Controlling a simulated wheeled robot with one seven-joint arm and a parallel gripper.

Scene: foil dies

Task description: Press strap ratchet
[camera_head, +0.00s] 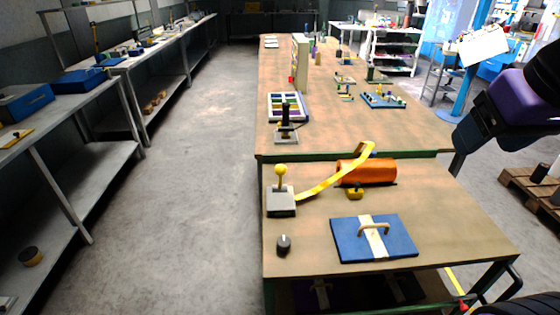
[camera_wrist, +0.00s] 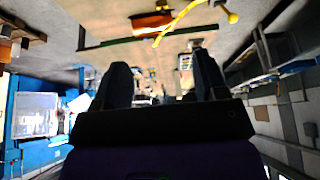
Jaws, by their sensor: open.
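An orange roll (camera_head: 370,172) lies on the near wooden table. A yellow strap (camera_head: 322,187) runs from the roll's top down left toward a grey box with a yellow-knobbed lever (camera_head: 281,200). A small brown piece (camera_head: 362,148) sits on the strap above the roll; I cannot tell if it is the ratchet. My gripper (camera_wrist: 163,78) is open and empty, its two dark fingers apart. In the head view my dark and purple wrist is at the right, above the floor beside the table. The roll (camera_wrist: 152,22) and strap (camera_wrist: 182,20) appear at the top of the wrist view, away from the fingers.
A blue board with a beige handle (camera_head: 345,241), a black knob (camera_head: 284,244) and a small yellow piece (camera_head: 355,193) are on the near table. A longer table (camera_head: 335,134) with trays continues behind. Shelving (camera_head: 110,148) lines the left; the aisle floor (camera_head: 205,160) is clear.

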